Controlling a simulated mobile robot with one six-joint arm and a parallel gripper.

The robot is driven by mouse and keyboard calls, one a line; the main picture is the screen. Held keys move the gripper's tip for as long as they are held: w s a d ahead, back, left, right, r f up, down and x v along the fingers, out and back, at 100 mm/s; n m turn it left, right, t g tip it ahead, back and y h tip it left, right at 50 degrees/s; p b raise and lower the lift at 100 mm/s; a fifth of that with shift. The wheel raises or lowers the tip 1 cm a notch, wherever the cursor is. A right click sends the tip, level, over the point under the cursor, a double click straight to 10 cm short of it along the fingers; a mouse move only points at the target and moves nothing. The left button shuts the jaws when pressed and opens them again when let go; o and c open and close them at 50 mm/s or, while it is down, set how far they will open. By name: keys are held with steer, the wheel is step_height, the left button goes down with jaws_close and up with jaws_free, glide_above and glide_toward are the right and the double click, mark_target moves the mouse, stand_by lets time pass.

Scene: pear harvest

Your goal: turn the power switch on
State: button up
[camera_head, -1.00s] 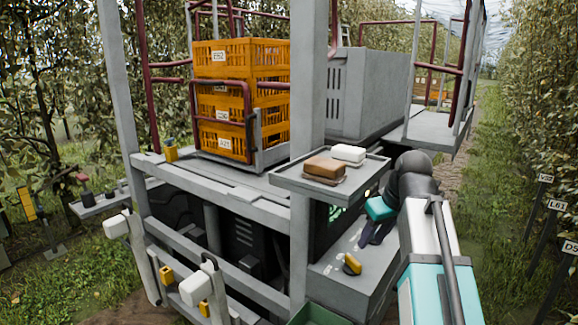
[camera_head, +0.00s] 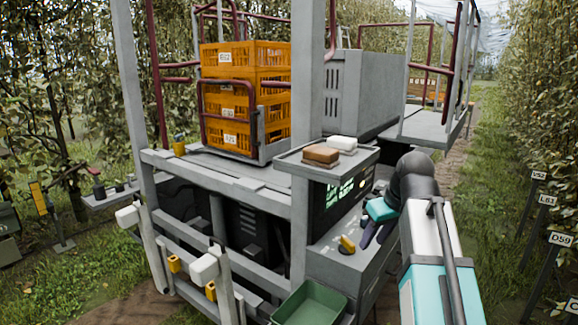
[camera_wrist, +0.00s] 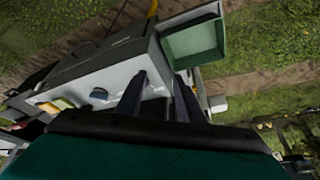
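A grey console (camera_head: 350,268) on the machine's side carries a yellow knob (camera_head: 347,243) on its top. In the wrist view the console top (camera_wrist: 125,58) shows a yellow control (camera_wrist: 62,103) and a blue knob (camera_wrist: 99,94) to the left of my fingers. I cannot tell by a label which one is the power switch. My gripper (camera_head: 370,234) is just right of the yellow knob in the head view, over the console and apart from the knob. In the wrist view my gripper (camera_wrist: 160,82) has its two dark fingers spread, with nothing between them.
A lit display (camera_head: 345,192) faces out behind the console. A shelf (camera_head: 300,164) with a brown and a white block overhangs it. An open green tray (camera_head: 308,303) stands at the front, also in the wrist view (camera_wrist: 195,42). Orange crates (camera_head: 245,95) stand on the deck.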

steer(key=s+a+f+g+b, duration=0.15)
steer(key=s+f, duration=0.25)
steer(key=f, duration=1)
steer(key=s+a+f+g, duration=0.2)
steer(key=s+f+g, duration=0.15)
steer(key=f, duration=0.95)
steer(key=s+a+f+g, duration=0.2)
steer(key=s+f, duration=0.2)
steer(key=f, duration=1)
steer(key=s+f+m+g+h+b, duration=0.1)
steer(key=s+f+m+g, duration=0.2)
steer(key=s+f, duration=2.3)
steer(key=shift+s+d+f+m+h, duration=0.2)
steer(key=shift+f+m+h, duration=0.25)
steer(key=shift+m, duration=0.35)
